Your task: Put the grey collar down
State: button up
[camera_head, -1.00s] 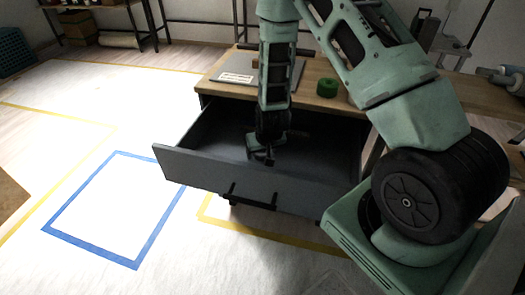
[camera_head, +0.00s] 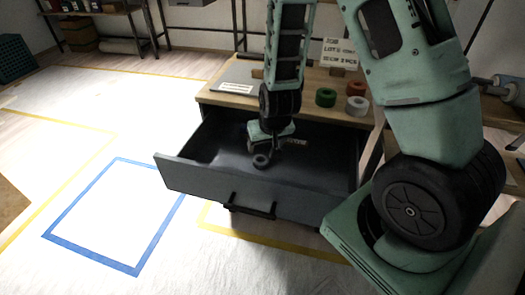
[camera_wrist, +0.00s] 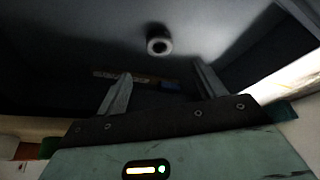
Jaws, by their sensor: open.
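The grey collar (camera_head: 261,161) is a small ring lying on the floor of the open drawer (camera_head: 215,183), near its front left part. In the wrist view the collar (camera_wrist: 159,45) lies clear beyond the fingertips, with its hole showing. My gripper (camera_wrist: 160,80) is open with nothing between its fingers. In the head view my gripper (camera_head: 265,146) hangs down inside the drawer, just behind and above the collar and apart from it.
On the worktop (camera_head: 305,103) stand a green ring (camera_head: 326,97), an orange ring (camera_head: 357,106), a white ring (camera_head: 355,88) and a sign (camera_head: 339,54). The drawer walls surround my gripper.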

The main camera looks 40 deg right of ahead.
jog(key=s+a+r+n+y, duration=0.1)
jog(key=a+r, duration=0.1)
jog(key=a, duration=0.2)
jog(key=s+a+r+n, duration=0.1)
jog(key=a+r, duration=0.1)
jog(key=a, duration=0.2)
jog(key=s+a+r+n+g+y, duration=0.1)
jog(key=a+r, duration=0.1)
jog(key=a, duration=0.2)
jog(key=shift+s+r+y, duration=0.25)
jog(key=shift+y, duration=0.05)
jog(key=s+a+r+n+g, duration=0.1)
jog(key=s+a+r+n, duration=0.3)
jog(key=s, duration=0.5)
jog(key=s+a+r+n+g, duration=0.2)
jog(key=s+a+r+n, duration=0.2)
jog(key=s, duration=0.5)
notch_tip(320, 180, up, 2)
jog(key=shift+s+a+r, duration=0.15)
jog(key=shift+a, duration=0.5)
